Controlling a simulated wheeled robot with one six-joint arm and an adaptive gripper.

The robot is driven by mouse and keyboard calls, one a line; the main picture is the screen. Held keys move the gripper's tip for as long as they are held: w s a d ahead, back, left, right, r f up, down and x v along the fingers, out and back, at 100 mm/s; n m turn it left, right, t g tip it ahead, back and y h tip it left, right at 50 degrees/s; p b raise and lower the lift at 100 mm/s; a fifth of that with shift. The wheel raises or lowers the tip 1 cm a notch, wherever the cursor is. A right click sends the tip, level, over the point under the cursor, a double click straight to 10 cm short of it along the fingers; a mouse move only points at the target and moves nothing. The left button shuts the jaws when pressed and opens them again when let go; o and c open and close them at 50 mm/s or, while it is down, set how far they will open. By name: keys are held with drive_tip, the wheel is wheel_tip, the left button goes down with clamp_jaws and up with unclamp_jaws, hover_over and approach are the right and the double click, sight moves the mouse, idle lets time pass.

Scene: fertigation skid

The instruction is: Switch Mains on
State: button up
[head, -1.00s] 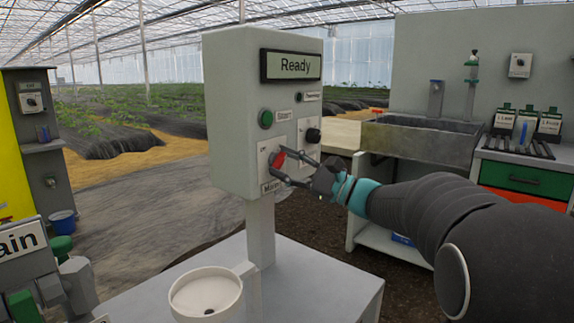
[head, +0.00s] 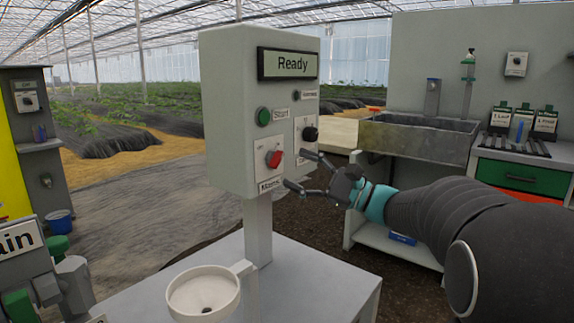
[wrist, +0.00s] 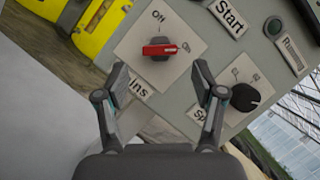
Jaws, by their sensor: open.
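The Mains switch (head: 274,159) is a red knob on a white plate at the lower left of the grey control box (head: 228,120). It also shows in the wrist view (wrist: 158,48), where its red handle lies level, in line with a small label at its right, apparently "On". An "Off" label stands above it. My gripper (head: 295,169) is open and empty, just in front and to the right of the knob, apart from it. In the wrist view the open fingers (wrist: 161,68) are below the knob, one to each side.
The box's display (head: 289,64) reads "Ready". A green Start button (head: 264,116) and a black knob (head: 310,134) are close by on the same face. A white funnel-like cup (head: 204,292) is below the box. A sink (head: 418,138) stands behind at the right.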

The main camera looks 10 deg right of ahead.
drive_tip(key=v, duration=0.7)
drive_tip(key=shift+s+d, duration=0.25)
drive_tip(key=shift+d, duration=0.05)
drive_tip(key=shift+f, duration=0.1)
drive_tip(key=s+a+f+n+g+h, duration=0.1)
drive_tip(key=s+f+n+g+h, duration=0.2)
drive_tip(key=f, duration=0.7)
drive_tip(key=s+a+f+n+g+h, duration=0.1)
drive_tip(key=s+f+g+h, duration=0.2)
drive_tip(key=s+f+h, duration=0.45)
drive_tip(key=s+d+f+n+g+h, duration=0.2)
drive_tip(key=s+f+n+h, duration=0.3)
drive_tip(key=s+f, duration=0.3)
drive_tip(key=s+r+n+t+h, duration=0.3)
drive_tip(key=s+r+n, duration=0.2)
drive_tip(key=s, duration=0.3)
drive_tip(key=shift+a+n, duration=0.3)
drive_tip(key=shift+a, duration=0.2)
